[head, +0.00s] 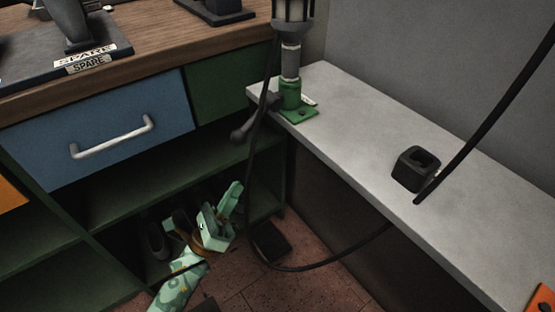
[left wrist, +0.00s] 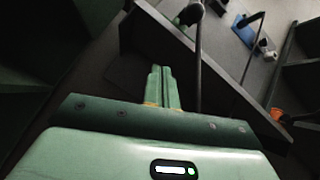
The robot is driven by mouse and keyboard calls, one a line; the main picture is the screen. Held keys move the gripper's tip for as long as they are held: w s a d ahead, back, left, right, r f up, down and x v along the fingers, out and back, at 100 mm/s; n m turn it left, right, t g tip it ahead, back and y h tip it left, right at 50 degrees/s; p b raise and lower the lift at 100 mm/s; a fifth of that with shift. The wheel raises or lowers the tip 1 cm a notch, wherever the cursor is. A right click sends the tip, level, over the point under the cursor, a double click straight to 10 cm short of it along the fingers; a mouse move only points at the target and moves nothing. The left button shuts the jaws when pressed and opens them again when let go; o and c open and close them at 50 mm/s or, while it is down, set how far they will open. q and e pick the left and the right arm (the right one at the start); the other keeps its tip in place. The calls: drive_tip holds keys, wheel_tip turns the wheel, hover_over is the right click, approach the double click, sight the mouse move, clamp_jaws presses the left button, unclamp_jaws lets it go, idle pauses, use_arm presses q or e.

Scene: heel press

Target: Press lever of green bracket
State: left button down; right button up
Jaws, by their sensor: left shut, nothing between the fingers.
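The green bracket (head: 297,103) sits at the left end of the grey bench in the head view, with a grey post and lamp-like top above it. A dark grey lever (head: 243,131) with a rounded end sticks out from it to the lower left, over the bench edge. My left gripper (head: 232,192) is low in front of the shelf, below the lever and apart from it. Its fingers are shut and empty, and show in the left wrist view (left wrist: 160,85). A dark rounded part, possibly the lever (left wrist: 190,13), is at the top there. My right gripper is in neither view.
A black cable (head: 252,190) hangs beside the post and loops across to the bench. A black block (head: 416,168) stands on the grey bench (head: 345,125). A blue drawer (head: 100,140) with a handle is at left, above open shelves. A dark object (head: 271,242) is on the floor.

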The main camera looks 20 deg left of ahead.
sight(252, 123)
use_arm(q)
drive_tip(key=m+h, duration=0.1)
drive_tip(key=d+m+h+b, duration=0.1)
drive_tip(key=m, duration=0.1)
drive_tip(key=m+h, duration=0.2)
drive_tip(key=shift+d+r+g+b, duration=0.2)
drive_tip(key=shift+r+g+b, duration=0.1)
drive_tip(key=shift+r, duration=0.1)
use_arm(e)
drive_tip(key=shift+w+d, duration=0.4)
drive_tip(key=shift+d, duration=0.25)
use_arm(q)
drive_tip(key=shift+w, duration=0.1)
drive_tip(key=w+d+r, duration=0.1)
drive_tip(key=w+r, duration=0.3)
drive_tip(key=r, duration=0.6)
drive_tip(key=shift+d+r, duration=0.25)
drive_tip(key=shift+d, duration=0.15)
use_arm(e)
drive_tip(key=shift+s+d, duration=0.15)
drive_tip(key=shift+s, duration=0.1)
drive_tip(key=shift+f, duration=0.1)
use_arm(q)
drive_tip(key=shift+r+p, duration=0.1)
drive_tip(key=shift+p, duration=0.2)
